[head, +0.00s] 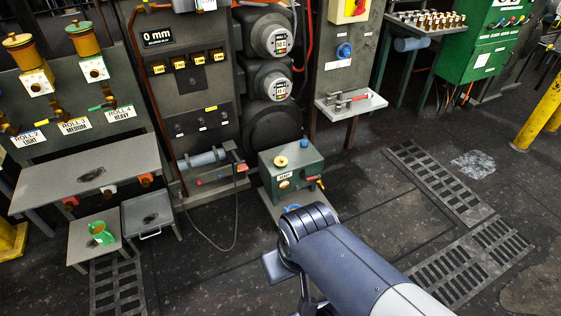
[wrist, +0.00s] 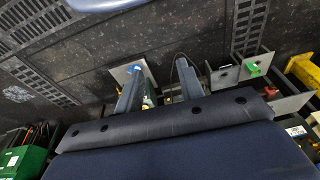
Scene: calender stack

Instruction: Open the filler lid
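A small green box (head: 291,167) stands on the floor at the centre of the head view.
A grey machine (head: 188,80) with dials stands behind the box. Floor grates (head: 440,180) and open floor lie at right, with a yellow post (head: 540,115).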

